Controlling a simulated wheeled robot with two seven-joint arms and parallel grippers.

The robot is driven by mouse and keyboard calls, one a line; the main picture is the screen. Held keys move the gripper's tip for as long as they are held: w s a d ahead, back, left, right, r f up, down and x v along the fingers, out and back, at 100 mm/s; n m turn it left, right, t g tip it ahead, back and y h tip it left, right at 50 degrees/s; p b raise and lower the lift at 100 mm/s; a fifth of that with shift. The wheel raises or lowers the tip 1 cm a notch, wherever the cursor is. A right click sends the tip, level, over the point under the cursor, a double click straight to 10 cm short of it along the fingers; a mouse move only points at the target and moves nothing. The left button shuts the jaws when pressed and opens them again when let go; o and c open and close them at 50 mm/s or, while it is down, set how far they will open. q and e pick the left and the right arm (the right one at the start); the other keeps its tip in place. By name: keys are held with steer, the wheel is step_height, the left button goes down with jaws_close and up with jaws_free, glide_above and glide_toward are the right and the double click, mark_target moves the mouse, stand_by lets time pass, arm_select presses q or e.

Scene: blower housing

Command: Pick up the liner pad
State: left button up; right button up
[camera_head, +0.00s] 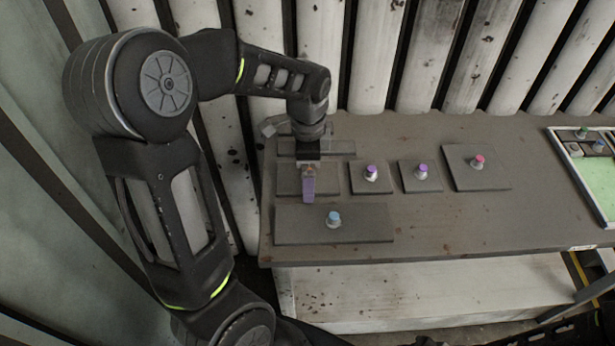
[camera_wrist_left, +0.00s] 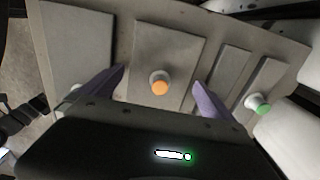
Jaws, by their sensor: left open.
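Several flat grey pads with coloured knobs lie on the table; the frames do not show by name which is the liner pad. My left gripper (camera_head: 308,188) is over the pad (camera_head: 288,181) at the left of the middle row, pointing down. In the left wrist view my open purple fingers (camera_wrist_left: 160,80) stand on either side of an orange knob (camera_wrist_left: 160,86) on a grey pad (camera_wrist_left: 165,45). Nothing is held. Whether the fingers touch the knob cannot be told, but gaps show on both sides. My right gripper is out of view.
The front pad has a blue knob (camera_head: 333,217). Two small pads have purple knobs (camera_head: 371,171), and another a red knob (camera_head: 478,161). A narrow pad's green knob (camera_wrist_left: 260,105) shows at right in the wrist view. A green-floored tray (camera_head: 552,150) stands at the table's right.

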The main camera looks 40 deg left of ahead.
arm_select(q)
steer(key=c, duration=1.3)
steer(key=shift+o, duration=0.2)
step_height(320, 180, up, 10)
steer(key=shift+r+b, duration=0.1)
steer(key=shift+b, duration=0.3)
step_height(320, 180, up, 5)
steer(key=p, duration=0.4)
stand_by(0.4)
